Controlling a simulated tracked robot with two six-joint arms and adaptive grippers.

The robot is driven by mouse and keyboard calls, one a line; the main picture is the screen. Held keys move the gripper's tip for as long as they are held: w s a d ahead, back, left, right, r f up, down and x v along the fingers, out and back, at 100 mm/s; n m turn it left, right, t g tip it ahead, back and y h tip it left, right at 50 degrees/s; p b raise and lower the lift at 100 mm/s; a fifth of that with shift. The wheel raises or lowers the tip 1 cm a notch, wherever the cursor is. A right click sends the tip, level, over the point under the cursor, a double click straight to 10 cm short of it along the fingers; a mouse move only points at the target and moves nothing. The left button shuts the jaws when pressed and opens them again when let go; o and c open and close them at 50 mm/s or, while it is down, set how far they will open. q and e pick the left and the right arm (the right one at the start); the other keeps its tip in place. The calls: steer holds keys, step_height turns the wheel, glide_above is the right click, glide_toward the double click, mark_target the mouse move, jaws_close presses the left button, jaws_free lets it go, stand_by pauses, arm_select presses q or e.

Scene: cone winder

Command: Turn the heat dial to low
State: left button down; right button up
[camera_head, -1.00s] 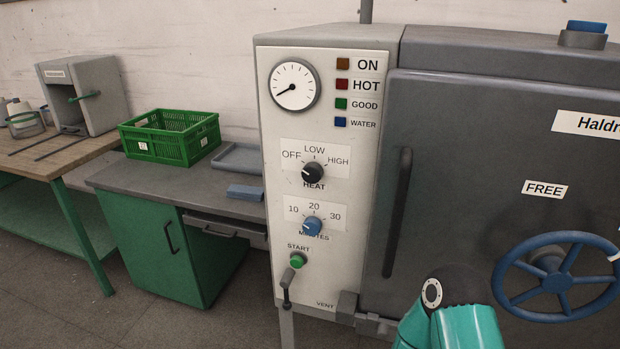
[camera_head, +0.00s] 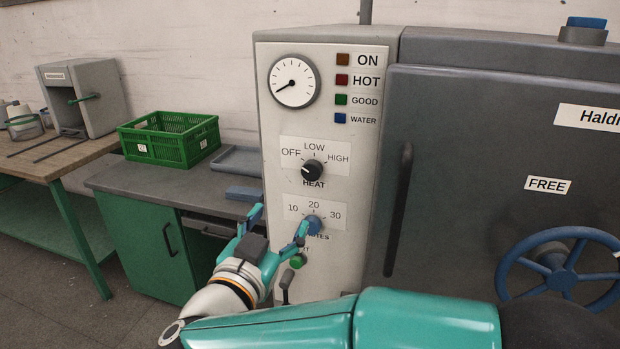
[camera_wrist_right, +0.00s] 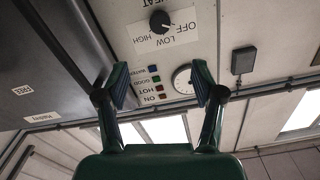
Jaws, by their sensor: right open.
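The heat dial (camera_head: 313,170) is a black knob on the pale control panel, below the labels OFF, LOW and HIGH. Its white mark points left, on the OFF side. My right gripper (camera_head: 280,219) is open and empty, below and left of the heat dial and apart from it. Its right finger overlaps the edge of the blue minutes dial (camera_head: 315,224) in the head view; I cannot tell whether they touch. In the right wrist view, the heat dial (camera_wrist_right: 160,21) appears upside down, beyond the open fingers (camera_wrist_right: 160,88). My left gripper is out of view.
The green start button (camera_head: 297,261) is close to the right finger. A dark door handle (camera_head: 398,210) and a blue handwheel (camera_head: 556,268) lie to the right. A green crate (camera_head: 170,140) stands on the left bench. The panel around the heat dial is clear.

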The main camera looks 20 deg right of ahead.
mark_target(311, 174)
steer(key=p+x, duration=0.3)
steer(key=x, duration=1.3)
steer(key=shift+w+d, duration=0.2)
steer(key=shift+c, duration=0.2)
